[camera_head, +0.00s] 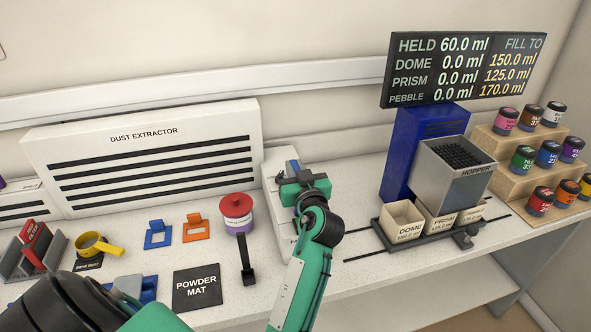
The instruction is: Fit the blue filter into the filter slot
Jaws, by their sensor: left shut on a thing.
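My left gripper (303,186) is over the white housing (276,163) at the right end of the dust extractor. It is shut on a blue piece, which I take to be the blue filter (294,165); only a small part of it shows beside the jaws. The gripper and wrist hide most of the housing's top, so I cannot make out the filter slot or tell whether the filter is in it. A blue frame-like holder (157,236) and an orange one (195,229) stand on the counter to the left. My right gripper is not in view.
Right are the hopper (452,175), labelled cups (401,220) and stepped shelves of jars (515,160).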

